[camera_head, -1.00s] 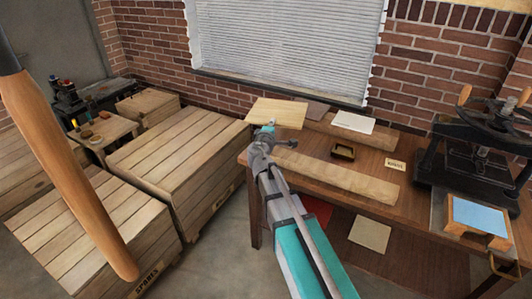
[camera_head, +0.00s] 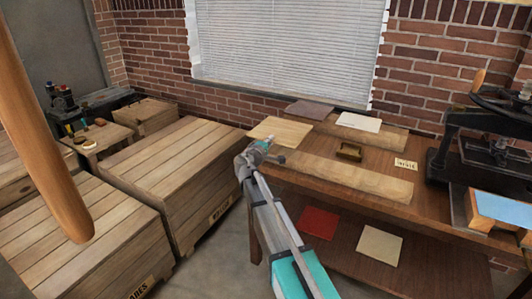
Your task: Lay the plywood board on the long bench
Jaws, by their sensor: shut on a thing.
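The plywood board (camera_head: 283,129) is a pale, thin, roughly square sheet, lying about level in the picture. My gripper (camera_head: 268,142) is shut on its near edge, though the fingertips are small and hard to make out. The board shows over the left back end of the long bench (camera_head: 440,192), a brown wooden table with a lower shelf. I cannot tell whether the board touches the bench top or is held just above it.
On the bench are a long plank (camera_head: 345,176), a grey-brown sheet (camera_head: 309,109), a white sheet (camera_head: 359,121), a small dark tray (camera_head: 348,151), a label card (camera_head: 405,163) and a black press (camera_head: 480,140). Wooden crates (camera_head: 185,165) stand left. A red sheet (camera_head: 319,222) is on the shelf.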

